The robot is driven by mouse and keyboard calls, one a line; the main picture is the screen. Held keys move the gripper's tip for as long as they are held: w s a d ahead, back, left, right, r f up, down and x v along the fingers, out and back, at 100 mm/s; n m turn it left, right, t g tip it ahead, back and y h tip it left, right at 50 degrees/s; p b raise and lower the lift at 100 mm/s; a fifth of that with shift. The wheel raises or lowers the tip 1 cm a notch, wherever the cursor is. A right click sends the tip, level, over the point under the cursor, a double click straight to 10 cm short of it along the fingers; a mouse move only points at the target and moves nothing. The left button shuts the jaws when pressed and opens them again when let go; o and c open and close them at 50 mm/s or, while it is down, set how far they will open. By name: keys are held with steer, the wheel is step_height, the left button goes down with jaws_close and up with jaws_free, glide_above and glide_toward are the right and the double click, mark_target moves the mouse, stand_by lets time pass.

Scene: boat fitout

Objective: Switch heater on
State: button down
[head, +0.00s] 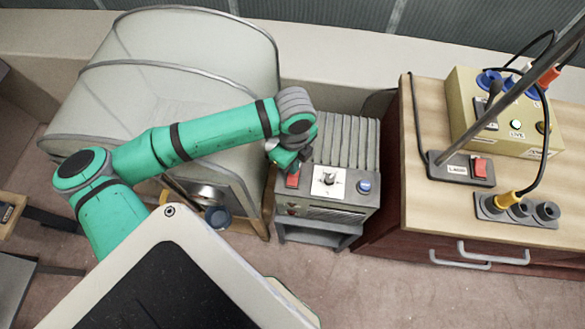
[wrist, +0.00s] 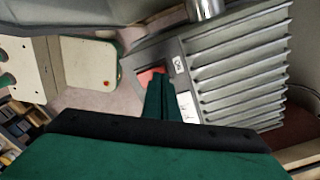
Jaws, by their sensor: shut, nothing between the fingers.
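The heater (head: 335,150) is a grey box with ribbed fins on a low stand in the middle of the head view. Its top panel has a red rocker switch (head: 292,180), a dial on a white plate (head: 327,179) and a blue button (head: 364,186). My gripper (head: 284,168) is shut and empty, just above the red switch. In the wrist view, my shut fingers (wrist: 161,78) partly cover the red switch (wrist: 147,75). I cannot tell whether the fingertips touch it. The switch's position cannot be made out.
A wooden-topped cabinet (head: 415,210) stands right of the heater. A pale covered seat (head: 180,90) is at the left. Floor in front is clear.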

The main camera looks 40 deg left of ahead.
steer(key=shift+f, duration=0.55)
stand_by(0.4)
step_height(320, 180, up, 7)
stand_by(0.9)
stand_by(0.5)
